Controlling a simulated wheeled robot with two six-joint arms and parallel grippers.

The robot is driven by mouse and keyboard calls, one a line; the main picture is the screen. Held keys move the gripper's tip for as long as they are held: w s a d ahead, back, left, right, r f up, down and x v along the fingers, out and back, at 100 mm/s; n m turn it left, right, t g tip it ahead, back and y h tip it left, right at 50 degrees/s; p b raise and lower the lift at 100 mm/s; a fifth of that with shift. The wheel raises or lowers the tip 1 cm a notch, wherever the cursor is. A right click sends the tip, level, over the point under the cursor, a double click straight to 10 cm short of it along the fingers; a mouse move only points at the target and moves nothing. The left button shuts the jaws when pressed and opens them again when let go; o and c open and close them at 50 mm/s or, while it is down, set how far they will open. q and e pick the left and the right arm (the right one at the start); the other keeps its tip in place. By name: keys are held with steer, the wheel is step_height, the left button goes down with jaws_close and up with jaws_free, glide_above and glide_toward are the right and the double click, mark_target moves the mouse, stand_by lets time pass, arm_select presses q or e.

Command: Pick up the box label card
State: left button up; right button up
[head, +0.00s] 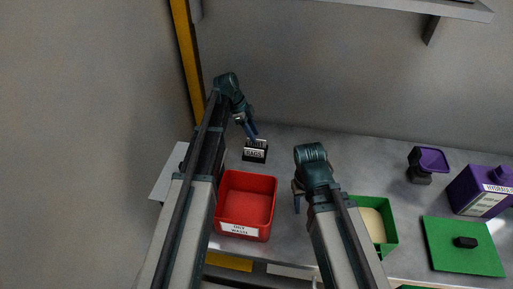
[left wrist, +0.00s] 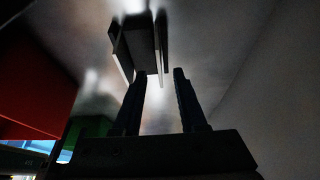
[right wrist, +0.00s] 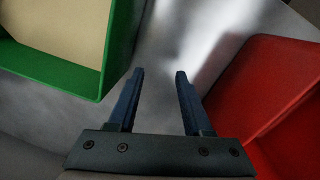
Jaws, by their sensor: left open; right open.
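A small dark holder (head: 247,156) marked "BAGS" stands on the grey bench behind the red bin, with pale upright card edges (head: 260,142) at its top. I cannot make out which of these is the box label card. My left gripper (head: 251,133) is open just above and behind the holder. In the left wrist view, a dark block (left wrist: 135,45) and a thin upright plate beside it (left wrist: 163,45) lie beyond the open fingertips (left wrist: 158,73), seemingly untouched. My right gripper (head: 297,199) is open and empty, low between the red and green bins; its fingertips (right wrist: 159,72) show bare bench between them.
The red bin (head: 230,177) labelled "oily waste" stands front left, the green bin (head: 391,227) with a tan inside right of my right arm. Further right are a purple-topped dark item (head: 430,160), a purple container (head: 477,190) and a green mat (head: 450,262). A shelf (head: 400,5) overhangs the back.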

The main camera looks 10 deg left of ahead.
mark_target(261, 143)
arm_select(q)
steer(key=b+x, duration=0.2)
steer(key=x, duration=0.2)
steer(key=shift+b, duration=0.3)
arm_select(e)
step_height(261, 143, down, 4)
steer(key=shift+r, duration=0.25)
arm_select(q)
steer(key=shift+r, duration=0.15)
arm_select(e)
steer(key=shift+r, duration=0.1)
arm_select(q)
jaws_close()
